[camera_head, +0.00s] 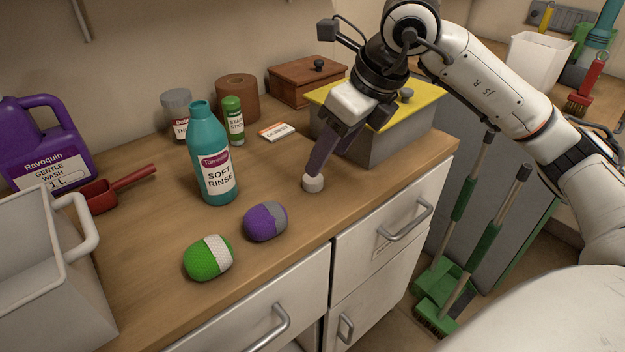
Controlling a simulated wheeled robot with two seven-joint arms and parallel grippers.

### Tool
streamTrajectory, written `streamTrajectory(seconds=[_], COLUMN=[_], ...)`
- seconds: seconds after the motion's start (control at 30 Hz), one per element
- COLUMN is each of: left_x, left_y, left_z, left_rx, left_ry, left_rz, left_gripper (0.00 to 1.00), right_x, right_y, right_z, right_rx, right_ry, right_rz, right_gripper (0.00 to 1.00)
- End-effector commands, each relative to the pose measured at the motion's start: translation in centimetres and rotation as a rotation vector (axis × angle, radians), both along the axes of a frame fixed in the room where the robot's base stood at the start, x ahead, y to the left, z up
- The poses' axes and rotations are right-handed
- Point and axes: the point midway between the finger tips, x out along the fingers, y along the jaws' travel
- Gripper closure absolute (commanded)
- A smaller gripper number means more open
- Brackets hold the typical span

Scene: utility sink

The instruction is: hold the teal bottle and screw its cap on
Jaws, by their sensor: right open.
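The teal bottle (207,140) stands upright on the wooden counter, its label facing forward. Its neck is bare at the top. A small white cap (313,183) lies on the counter to the right of the bottle, near the front edge. My right gripper (317,168) reaches down from the upper right, its dark fingers just above or around the cap. It is open, and I cannot tell whether the fingers touch the cap. My left gripper is not in the picture.
A purple ball (265,221) and a green ball (208,258) lie in front of the bottle. A green stick container (233,120) and a grey-lidded jar (176,112) stand behind it. A yellow-lidded grey box (385,135) is behind my right gripper. A purple jug (42,140) stands left.

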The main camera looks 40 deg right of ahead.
Motion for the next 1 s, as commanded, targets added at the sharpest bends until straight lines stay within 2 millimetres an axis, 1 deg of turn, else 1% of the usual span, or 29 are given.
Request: streamTrajectory(seconds=[0.03,0.13,0.53,0.8,0.9,1.0], left_x=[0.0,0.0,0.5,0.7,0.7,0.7], left_y=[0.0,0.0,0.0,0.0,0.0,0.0], left_z=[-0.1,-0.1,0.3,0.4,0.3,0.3], left_rx=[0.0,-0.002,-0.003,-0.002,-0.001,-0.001], left_ry=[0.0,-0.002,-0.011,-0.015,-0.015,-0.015], left_rz=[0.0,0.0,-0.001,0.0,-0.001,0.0], left_gripper=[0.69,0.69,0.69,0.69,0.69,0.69], right_x=[0.3,0.7,1.0,2.7,3.1,3.2], right_y=[0.1,0.2,0.3,0.5,0.6,0.6], right_z=[-0.8,-1.6,-2.1,-5.5,-6.3,-6.5], right_rx=[0.0,0.001,0.001,0.002,0.001,0.0], right_ry=[0.003,0.0,0.0,0.003,0.001,-0.001], right_rz=[-0.001,0.0,0.0,0.0,0.001,0.001], right_gripper=[0.48,0.48,0.48,0.48,0.48,0.48])
